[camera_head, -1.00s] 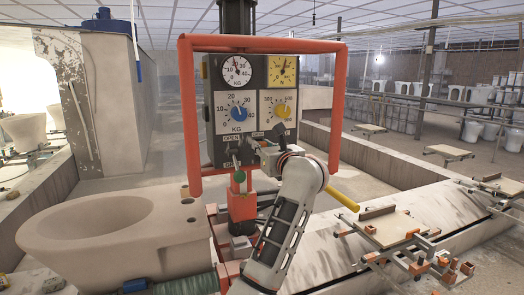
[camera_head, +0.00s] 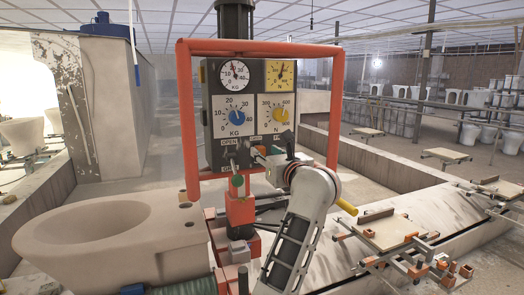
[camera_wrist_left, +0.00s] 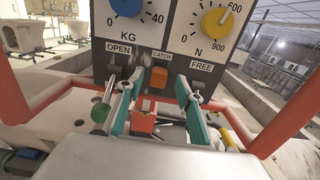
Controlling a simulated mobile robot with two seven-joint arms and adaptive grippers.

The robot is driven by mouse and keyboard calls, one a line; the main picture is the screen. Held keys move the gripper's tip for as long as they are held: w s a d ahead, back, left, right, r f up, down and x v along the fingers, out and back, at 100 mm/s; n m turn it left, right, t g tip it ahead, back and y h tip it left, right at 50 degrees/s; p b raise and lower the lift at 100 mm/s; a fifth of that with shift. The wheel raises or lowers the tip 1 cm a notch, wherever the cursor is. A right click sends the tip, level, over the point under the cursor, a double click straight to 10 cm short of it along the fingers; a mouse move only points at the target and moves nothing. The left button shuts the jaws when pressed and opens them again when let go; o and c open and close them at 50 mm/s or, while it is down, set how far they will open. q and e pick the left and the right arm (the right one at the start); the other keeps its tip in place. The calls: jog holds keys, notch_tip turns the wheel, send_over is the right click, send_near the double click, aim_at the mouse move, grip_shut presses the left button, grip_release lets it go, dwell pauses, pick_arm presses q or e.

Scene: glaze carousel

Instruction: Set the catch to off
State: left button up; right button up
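The control panel (camera_head: 220,125) stands upright inside an orange tube frame. In the left wrist view an orange switch (camera_wrist_left: 158,78) sits under the CATCH label, between the OPEN and FREE labels; its exact setting is hard to read. My left gripper (camera_wrist_left: 159,84) has its two teal fingers apart, one on each side of the switch and pointing at the panel. Nothing is seen between the fingers but the switch beyond; contact cannot be told. In the head view my left gripper (camera_head: 262,154) is in front of the panel's lower edge and partly hides the switch row. My right gripper is not seen.
The panel bears a blue KG dial (camera_head: 237,116) and a yellow N dial (camera_head: 280,115). Metal levers flank the switch under OPEN and FREE. The orange frame (camera_head: 187,130) borders the panel. A green knob (camera_wrist_left: 101,112) is close by my left finger.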

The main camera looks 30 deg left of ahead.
pick_arm(q)
jog(key=shift+v, duration=1.4)
jog(key=s+a+f+m+t+y, duration=0.1)
jog(key=s+a+f+m+y, duration=0.1)
jog(key=s+f+m+y, duration=0.15)
jog(key=s+d+f+n+t+h, duration=0.2)
jog(key=s+d+f+n+h, duration=0.4)
jog(key=f+n, duration=0.5)
jog(key=s+d+f+n+t+h, duration=0.1)
jog(key=d+f+n+t+h, duration=0.25)
jog(key=f+n+h, duration=0.65)
jog(key=s+d+f+n+t+h, duration=0.2)
jog(key=s+d+f+n+h, duration=0.3)
jog(key=f+n, duration=0.7)
jog(key=s+f+m+g, duration=0.7)
jog(key=s+f+g, duration=0.2)
jog(key=s+f, duration=0.9)
notch_tip(320, 180, down, 3)
jog(key=shift+s+f+m+y, duration=0.15)
jog(key=shift+s+m+y, duration=0.2)
jog(key=shift+y, duration=0.1)
